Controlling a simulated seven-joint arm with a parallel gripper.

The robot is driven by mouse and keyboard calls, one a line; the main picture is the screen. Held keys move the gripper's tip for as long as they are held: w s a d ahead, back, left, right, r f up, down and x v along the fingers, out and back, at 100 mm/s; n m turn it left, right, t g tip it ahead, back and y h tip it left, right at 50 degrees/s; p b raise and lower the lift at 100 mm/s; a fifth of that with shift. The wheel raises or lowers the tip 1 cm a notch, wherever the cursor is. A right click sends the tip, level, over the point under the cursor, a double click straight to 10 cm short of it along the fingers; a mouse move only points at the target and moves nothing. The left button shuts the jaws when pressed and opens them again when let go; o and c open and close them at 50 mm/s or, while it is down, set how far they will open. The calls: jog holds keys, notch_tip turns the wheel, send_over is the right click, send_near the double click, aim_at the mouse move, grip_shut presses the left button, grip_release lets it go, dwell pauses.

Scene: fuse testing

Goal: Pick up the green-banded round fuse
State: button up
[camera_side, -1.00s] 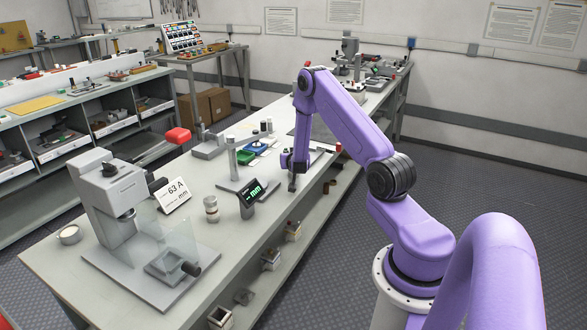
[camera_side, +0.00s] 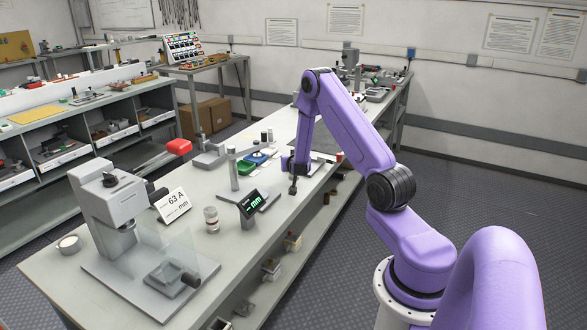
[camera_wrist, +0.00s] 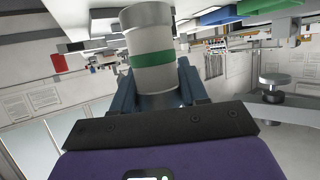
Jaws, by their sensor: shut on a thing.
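The green-banded round fuse (camera_wrist: 151,58) shows large in the wrist view. It has a pale body, a green band and grey metal ends. My gripper (camera_wrist: 157,92) is shut on its lower part, and the band stands clear of the fingers. In the side view my gripper (camera_side: 293,188) points down over the bench's right part, close to its front edge. The fuse is too small and hidden to make out there.
A measuring stand with a dark display (camera_side: 251,203) is just left of my gripper. A white sign reading 63 A (camera_side: 173,204), a grey press (camera_side: 105,205) and a small banded cylinder (camera_side: 211,219) stand further left. Blue and green trays (camera_side: 252,161) lie behind.

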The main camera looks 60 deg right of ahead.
jog(key=s+a+r, duration=0.9)
jog(key=s+r, duration=0.1)
jog(key=shift+s, duration=0.3)
dwell(0.5)
